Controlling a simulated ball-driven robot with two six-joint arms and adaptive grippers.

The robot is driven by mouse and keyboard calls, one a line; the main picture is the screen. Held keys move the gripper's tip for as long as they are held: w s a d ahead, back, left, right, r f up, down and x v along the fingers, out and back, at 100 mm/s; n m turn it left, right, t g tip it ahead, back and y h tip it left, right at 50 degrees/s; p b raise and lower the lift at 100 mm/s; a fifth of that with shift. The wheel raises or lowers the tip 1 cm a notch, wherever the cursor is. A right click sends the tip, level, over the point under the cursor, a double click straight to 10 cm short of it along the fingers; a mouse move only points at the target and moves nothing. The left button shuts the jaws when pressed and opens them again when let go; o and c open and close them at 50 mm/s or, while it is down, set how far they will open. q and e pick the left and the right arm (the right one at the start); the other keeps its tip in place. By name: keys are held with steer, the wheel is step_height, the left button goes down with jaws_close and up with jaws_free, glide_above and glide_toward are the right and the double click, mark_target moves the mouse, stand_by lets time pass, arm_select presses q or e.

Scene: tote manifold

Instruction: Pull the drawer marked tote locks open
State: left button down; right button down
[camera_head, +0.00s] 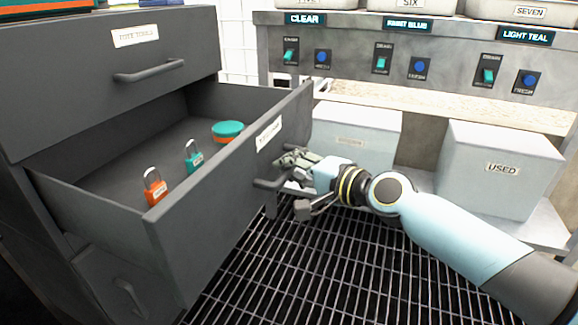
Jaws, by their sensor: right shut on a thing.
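The middle drawer (215,215) of the dark grey cabinet stands pulled well out; its white front label is seen at a slant and is hard to read. Inside lie an orange padlock (155,190), a teal padlock (194,160) and a round teal container (228,130) with an orange band. My right gripper (284,182) is shut on the drawer's dark bar handle (266,185), at the front face below the label. The fingers hide part of the handle. My left gripper is not in view.
Above is a shut drawer marked tote tools (75,75); below is another with a handle (130,298). To the right, grey bins (500,200), one marked used, stand under a panel (450,60) of switches and blue buttons. Dark grating (300,275) covers the floor.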

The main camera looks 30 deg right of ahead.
steer(key=c, duration=1.3)
jaws_free()
steer(key=shift+f, duration=0.1)
steer(key=shift+c, duration=0.2)
steer(key=v, duration=1.2)
